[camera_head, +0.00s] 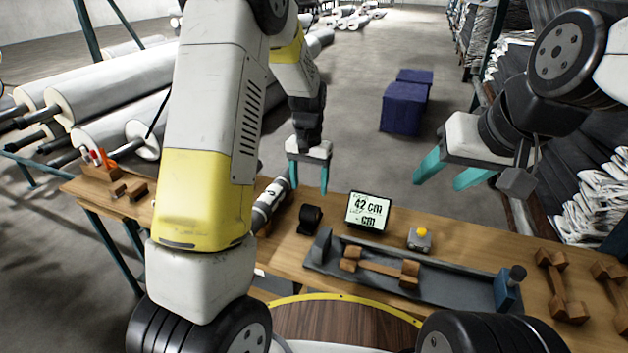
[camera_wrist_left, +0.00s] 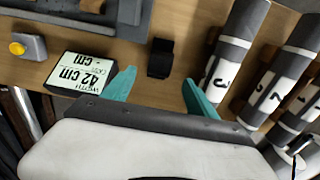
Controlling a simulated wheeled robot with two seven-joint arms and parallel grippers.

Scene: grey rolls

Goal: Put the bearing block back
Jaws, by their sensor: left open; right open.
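A small black block (camera_head: 309,219), which looks like the bearing block, stands on the wooden table left of the display. It also shows in the left wrist view (camera_wrist_left: 160,58), beyond and between the fingertips. My left gripper (camera_head: 309,178) is open and empty above the table's far side; its teal fingers point down in the head view. It also shows in the left wrist view (camera_wrist_left: 158,82). A long grey fixture (camera_head: 335,264) with a blue end block (camera_head: 507,293) lies on the table and carries a wooden cradle (camera_head: 380,267). My right gripper (camera_head: 452,175) is open and empty, off the table's far edge.
A display (camera_head: 368,211) reading 42 cm and a yellow-button box (camera_head: 419,239) stand behind the fixture. Labelled grey rolls (camera_wrist_left: 232,55) lie right of the black block in the wrist view. More wooden cradles (camera_head: 562,290) lie at right. My left arm hides part of the table.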

